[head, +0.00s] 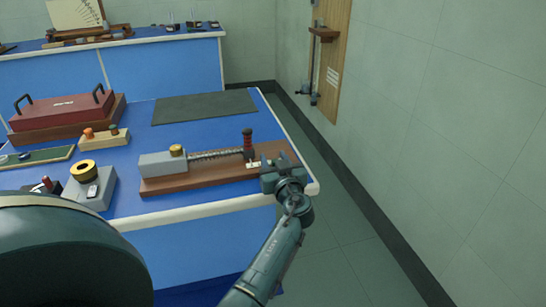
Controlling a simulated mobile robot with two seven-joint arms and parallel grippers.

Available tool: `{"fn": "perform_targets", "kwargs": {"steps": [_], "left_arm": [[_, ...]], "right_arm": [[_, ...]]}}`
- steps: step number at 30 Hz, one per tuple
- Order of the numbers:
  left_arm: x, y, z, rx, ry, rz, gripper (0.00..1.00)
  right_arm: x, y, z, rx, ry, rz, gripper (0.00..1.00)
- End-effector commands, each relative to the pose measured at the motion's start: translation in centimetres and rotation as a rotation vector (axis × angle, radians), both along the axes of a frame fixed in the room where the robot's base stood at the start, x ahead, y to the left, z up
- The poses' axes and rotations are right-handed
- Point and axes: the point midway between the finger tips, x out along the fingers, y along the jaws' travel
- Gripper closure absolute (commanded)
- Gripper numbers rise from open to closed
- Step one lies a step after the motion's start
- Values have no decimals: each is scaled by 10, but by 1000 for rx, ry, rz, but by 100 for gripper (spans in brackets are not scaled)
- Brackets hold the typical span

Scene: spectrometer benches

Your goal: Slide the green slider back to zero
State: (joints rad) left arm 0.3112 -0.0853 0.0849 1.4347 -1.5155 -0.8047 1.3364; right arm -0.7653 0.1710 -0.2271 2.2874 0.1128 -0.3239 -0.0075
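A spring device on a brown wooden base (205,182) lies near the front right edge of the blue bench. It has a grey block (163,164) at its left, a coiled spring (215,154) and a dark upright post with a red handle (248,138).
A grey box with a yellow ring (84,172), a wooden block with orange and green knobs (104,138) and a red case (62,110) stand to the left. A dark mat (205,107) lies behind the device. A wall is at the right.

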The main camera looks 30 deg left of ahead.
Motion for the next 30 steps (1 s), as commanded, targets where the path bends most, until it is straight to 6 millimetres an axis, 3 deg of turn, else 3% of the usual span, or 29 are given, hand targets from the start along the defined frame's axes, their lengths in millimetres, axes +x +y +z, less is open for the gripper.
{"fn": "perform_targets", "kwargs": {"steps": [7,22,30], "left_arm": [[0,0,0,0,0,0,60],[0,0,0,0,0,0,100],[0,0,0,0,0,0,100]], "right_arm": [[1,0,1,1,-2,1,45],[1,0,1,1,-5,1,45],[1,0,2,1,-6,0,45]]}}
